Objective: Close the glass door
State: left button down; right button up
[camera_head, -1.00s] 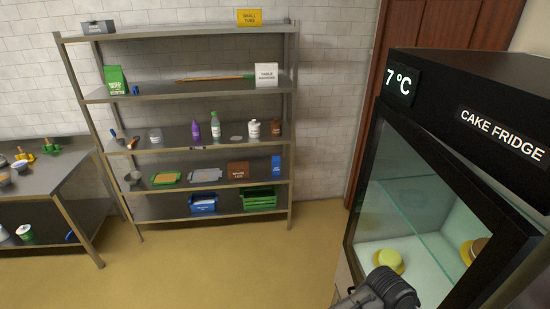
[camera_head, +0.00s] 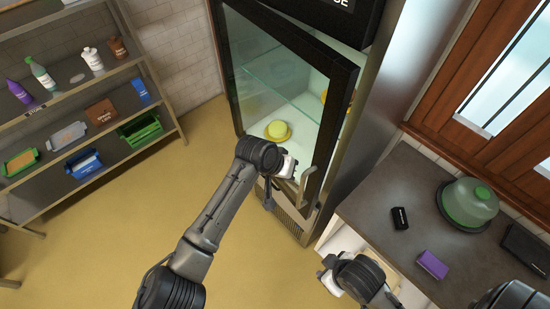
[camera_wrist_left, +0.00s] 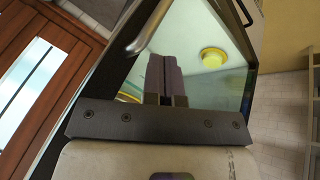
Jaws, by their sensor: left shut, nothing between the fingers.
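The glass door (camera_head: 287,90) of the cake fridge has a black frame and stands ajar. A gap shows between its right edge and the fridge body (camera_head: 372,110). Its metal handle (camera_head: 305,186) is low on the right side of the frame and also shows in the left wrist view (camera_wrist_left: 148,32). My left gripper (camera_head: 287,167) is at the lower part of the door, just left of the handle. In the left wrist view its fingers (camera_wrist_left: 165,68) are together and empty in front of the glass; contact cannot be told. My right gripper (camera_head: 330,275) is below the fridge, its fingers unclear.
A yellow cake (camera_head: 277,130) sits behind the glass. A counter (camera_head: 390,190) at the right holds a green-domed dish (camera_head: 468,204), a purple box (camera_head: 432,264) and a black box (camera_head: 400,218). A shelf rack (camera_head: 60,100) stands at the left. The floor between is clear.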

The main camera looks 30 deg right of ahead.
pick_arm(q)
jog(key=s+a+r+b, duration=0.2)
jog(key=a+r, duration=0.2)
jog(key=r, duration=0.4)
pick_arm(e)
jog(key=shift+s+d+f, duration=0.1)
jog(key=shift+d+f, duration=0.05)
jog(key=shift+f, duration=1.5)
